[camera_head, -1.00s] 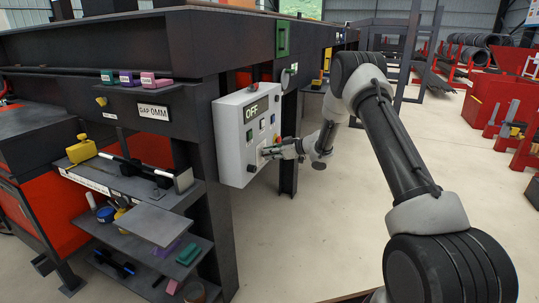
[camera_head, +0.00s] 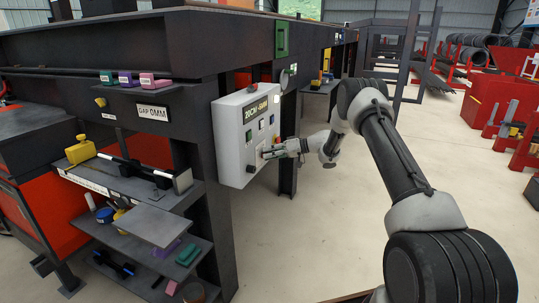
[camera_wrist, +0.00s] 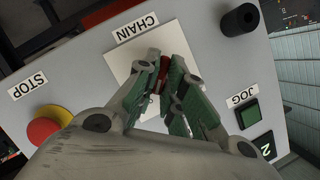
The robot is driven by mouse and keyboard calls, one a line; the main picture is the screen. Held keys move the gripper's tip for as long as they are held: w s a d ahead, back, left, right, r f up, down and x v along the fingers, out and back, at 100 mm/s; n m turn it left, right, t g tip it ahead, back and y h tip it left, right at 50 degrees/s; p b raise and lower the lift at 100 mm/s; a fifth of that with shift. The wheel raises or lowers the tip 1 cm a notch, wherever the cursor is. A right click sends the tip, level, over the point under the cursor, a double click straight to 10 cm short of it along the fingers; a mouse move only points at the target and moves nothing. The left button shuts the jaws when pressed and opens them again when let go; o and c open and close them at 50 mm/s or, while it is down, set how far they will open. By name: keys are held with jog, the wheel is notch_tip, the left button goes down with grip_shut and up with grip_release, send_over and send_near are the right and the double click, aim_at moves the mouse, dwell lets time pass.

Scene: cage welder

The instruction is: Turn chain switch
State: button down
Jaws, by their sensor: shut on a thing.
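The chain switch (camera_wrist: 160,72) is a red knob on a pale square plate beside the CHAIN label (camera_wrist: 131,29) in the wrist view. My gripper (camera_wrist: 161,82) is shut on it, with its green-padded fingers on both sides; the fingers partly hide the knob. In the head view my gripper (camera_head: 268,153) reaches from the right to the front of the light grey control box (camera_head: 228,150). The box's display (camera_head: 256,109) shows green text that seems to start with "20CM".
The wrist view shows a red-and-yellow STOP button (camera_wrist: 47,125), a green JOG button (camera_wrist: 249,116) and a black knob (camera_wrist: 240,19) around the switch. A dark steel post (camera_head: 190,155) and shelves (camera_head: 150,225) stand left of the box. Open floor (camera_head: 330,225) lies to the right.

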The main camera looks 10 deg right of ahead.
jog(key=shift+m+y, duration=0.3)
jog(key=shift+m, duration=0.1)
jog(key=c, duration=1.5)
grip_release()
jog(key=shift+w, duration=0.1)
jog(key=v, duration=1.2)
